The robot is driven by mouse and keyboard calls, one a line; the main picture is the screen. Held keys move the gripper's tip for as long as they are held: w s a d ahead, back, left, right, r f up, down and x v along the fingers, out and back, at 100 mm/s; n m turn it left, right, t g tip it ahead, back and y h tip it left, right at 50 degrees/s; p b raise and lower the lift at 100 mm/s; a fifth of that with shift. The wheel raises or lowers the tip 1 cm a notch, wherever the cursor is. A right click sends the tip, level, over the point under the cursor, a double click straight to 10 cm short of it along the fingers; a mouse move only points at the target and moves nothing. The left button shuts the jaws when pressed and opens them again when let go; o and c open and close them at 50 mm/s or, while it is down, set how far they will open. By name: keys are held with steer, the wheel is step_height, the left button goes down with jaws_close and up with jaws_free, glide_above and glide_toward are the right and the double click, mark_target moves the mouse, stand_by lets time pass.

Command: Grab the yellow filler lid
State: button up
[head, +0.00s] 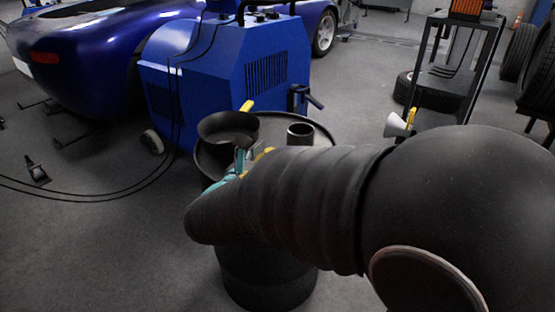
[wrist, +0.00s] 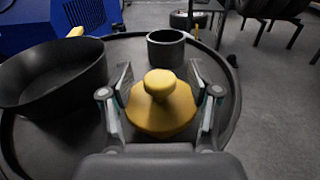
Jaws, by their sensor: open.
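The yellow filler lid (wrist: 162,105) is a round disc with a knob on top. It sits on the dark round drum top (wrist: 128,53). In the wrist view my gripper (wrist: 160,84) is open, with one finger on each side of the lid. I cannot tell whether the fingers touch it. In the head view my arm hides most of the lid, and only a bit of yellow (head: 265,151) shows beside my gripper (head: 238,163).
A wide black pan (wrist: 55,77) with a yellow handle stands left of the lid. A dark cup (wrist: 166,48) stands behind it. The blue machine (head: 226,75) is beyond the drum. A shelf cart (head: 447,75) and tyres are at the right.

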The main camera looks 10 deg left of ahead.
steer(key=shift+w, duration=0.15)
steer(key=c, duration=1.2)
steer(key=shift+o, duration=0.2)
steer(key=shift+r, duration=0.1)
